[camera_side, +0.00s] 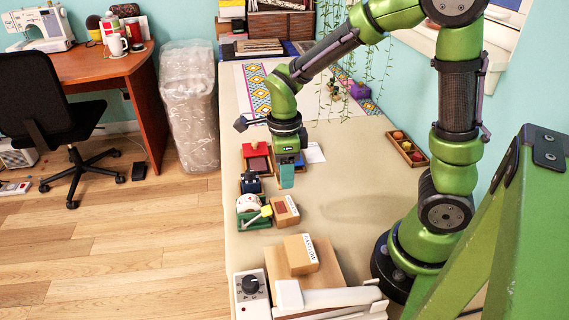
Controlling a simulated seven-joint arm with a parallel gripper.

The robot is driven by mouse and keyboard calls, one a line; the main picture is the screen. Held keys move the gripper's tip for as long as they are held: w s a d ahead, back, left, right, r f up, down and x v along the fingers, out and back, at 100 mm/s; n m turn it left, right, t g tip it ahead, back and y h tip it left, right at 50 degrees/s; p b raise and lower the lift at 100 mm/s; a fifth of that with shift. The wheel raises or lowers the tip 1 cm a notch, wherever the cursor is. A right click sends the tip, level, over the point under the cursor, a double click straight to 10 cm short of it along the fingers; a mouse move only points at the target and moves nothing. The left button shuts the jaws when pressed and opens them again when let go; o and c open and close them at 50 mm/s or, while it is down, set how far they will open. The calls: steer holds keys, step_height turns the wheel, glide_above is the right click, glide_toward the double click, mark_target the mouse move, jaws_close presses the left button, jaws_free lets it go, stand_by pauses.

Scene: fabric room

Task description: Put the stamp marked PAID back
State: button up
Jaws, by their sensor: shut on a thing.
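My gripper (287,182) points straight down over the bench, just right of a row of small items. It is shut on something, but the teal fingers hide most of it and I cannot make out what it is. No PAID marking is readable in this view. Left of the gripper are a red item (256,149), a dark red pad (258,165) beneath it, and a dark blue device (250,183). A white paper (314,153) lies to the right, behind the gripper.
Nearer the camera are a green tray (243,220) with a white round item, a small cardboard box (286,210), a labelled carton (301,254) and a scale-like device with a dial (250,285). A wooden tray (408,149) sits by the wall. The beige bench between is clear.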

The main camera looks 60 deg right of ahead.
steer(key=w+d+f, duration=0.2)
steer(key=w+d, duration=0.3)
steer(key=d, duration=0.1)
steer(key=shift+w+f, duration=0.1)
steer(key=shift+f, duration=3.4)
steer(key=shift+f, duration=0.1)
steer(key=o, duration=1)
